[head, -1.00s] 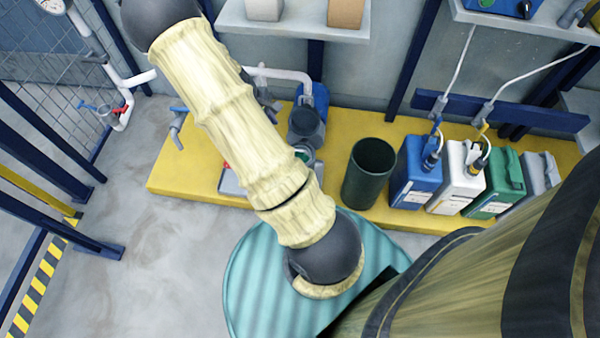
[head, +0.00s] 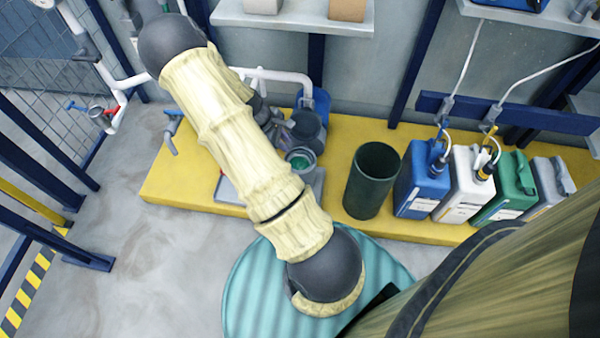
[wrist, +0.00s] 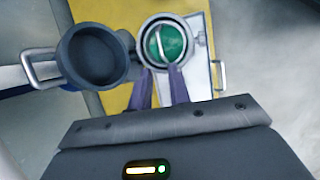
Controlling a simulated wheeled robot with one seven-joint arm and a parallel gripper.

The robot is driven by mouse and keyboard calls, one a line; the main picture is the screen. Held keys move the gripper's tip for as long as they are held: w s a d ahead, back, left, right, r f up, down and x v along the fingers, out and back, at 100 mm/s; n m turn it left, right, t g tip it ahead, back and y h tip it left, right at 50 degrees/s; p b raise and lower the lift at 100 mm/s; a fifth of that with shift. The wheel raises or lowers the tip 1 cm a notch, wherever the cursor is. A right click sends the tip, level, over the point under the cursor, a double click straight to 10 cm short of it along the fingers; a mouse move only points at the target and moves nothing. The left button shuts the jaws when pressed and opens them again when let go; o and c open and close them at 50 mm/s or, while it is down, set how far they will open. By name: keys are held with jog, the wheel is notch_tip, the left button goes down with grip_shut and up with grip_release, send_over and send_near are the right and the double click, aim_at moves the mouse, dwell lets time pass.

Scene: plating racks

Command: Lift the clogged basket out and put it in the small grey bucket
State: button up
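In the wrist view a round grey-rimmed housing holds a green insert, which looks like the basket (wrist: 172,44); a thin pale strip crosses it. The green also shows in the head view (head: 300,161), just right of my forearm. Any fingertip contact is unclear.
A yellow platform (head: 190,183) carries a tall dark green bin (head: 372,180) and blue (head: 422,184), white, green and grey canisters at right. A blue container (head: 319,104) and white pipe stand behind. A teal ribbed drum (head: 255,290) is in front.

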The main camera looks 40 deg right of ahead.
aim_at(298, 155)
jog(key=b+x, duration=0.3)
jog(key=x, duration=0.3)
jog(key=shift+d+f, duration=0.1)
jog(key=shift+f, duration=0.2)
jog(key=shift+r, duration=0.1)
jog(key=b+x, duration=0.2)
jog(key=x, duration=0.1)
jog(key=b+x, duration=0.2)
jog(key=shift+s, duration=0.3)
jog(key=shift+d, duration=0.1)
grip_shut()
